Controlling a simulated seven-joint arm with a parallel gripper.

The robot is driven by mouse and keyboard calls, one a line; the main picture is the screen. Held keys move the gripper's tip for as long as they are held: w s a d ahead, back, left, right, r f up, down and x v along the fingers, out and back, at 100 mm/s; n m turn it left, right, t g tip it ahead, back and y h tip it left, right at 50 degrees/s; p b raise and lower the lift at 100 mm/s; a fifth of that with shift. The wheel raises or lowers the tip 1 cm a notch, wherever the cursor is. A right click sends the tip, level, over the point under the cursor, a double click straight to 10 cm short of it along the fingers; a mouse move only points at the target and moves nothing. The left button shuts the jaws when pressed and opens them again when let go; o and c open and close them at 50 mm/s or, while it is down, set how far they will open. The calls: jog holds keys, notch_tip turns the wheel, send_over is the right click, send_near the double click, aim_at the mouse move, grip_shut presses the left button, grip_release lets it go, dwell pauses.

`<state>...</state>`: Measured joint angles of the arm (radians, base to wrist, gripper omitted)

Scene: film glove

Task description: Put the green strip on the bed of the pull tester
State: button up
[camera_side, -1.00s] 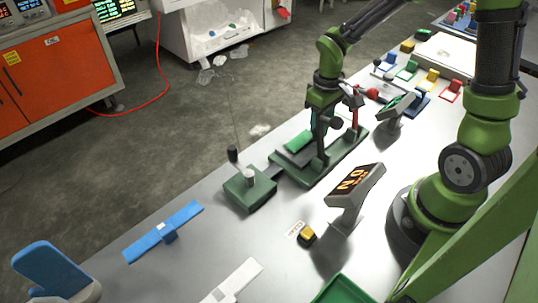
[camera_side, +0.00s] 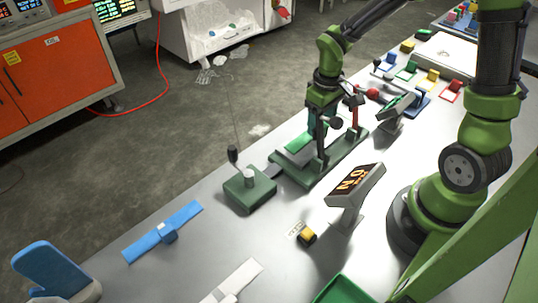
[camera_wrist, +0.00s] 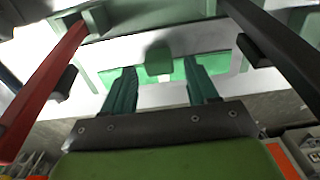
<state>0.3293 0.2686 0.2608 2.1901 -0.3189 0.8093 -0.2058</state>
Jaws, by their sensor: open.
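The green strip (camera_side: 298,143) lies on the pale bed (camera_side: 283,156) of the pull tester, between its uprights. The pull tester (camera_side: 315,172) has a dark green base and stands near the table's far edge. My gripper (camera_side: 320,134) is over the bed, partly hidden by the tester's dark parts. In the wrist view my gripper (camera_wrist: 160,75) has its two dark green fingers apart, and the green strip (camera_wrist: 222,68) runs crosswise near the tips on the bed (camera_wrist: 125,48). The fingers hold nothing that I can see.
A red bar (camera_wrist: 42,88) and a dark bar (camera_wrist: 275,50) flank my fingers closely. A green block with a lever (camera_side: 250,188) sits left of the tester, and a display stand (camera_side: 354,192) is in front. A blue bar (camera_side: 163,230) lies at left.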

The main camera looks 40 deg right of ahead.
notch_tip(320, 180, up, 11)
jog(key=s+a+r+m+t, duration=0.1)
jog(key=s+a+r+t, duration=0.1)
jog(key=s+a+r+m+t+y, duration=0.1)
jog(key=s+a+r+t, duration=0.1)
jog(key=s+r, duration=0.1)
jog(key=s+a+r+m+t, duration=0.1)
jog(key=s+a+r+t, duration=0.1)
jog(key=s, duration=0.1)
jog(key=shift+s+r+m+t+y, duration=0.1)
jog(key=shift+r+m+t+y, duration=0.2)
jog(key=shift+t, duration=0.1)
jog(key=shift+s+a+r, duration=0.1)
jog(key=shift+s+a, duration=0.05)
jog(key=shift+s, duration=0.2)
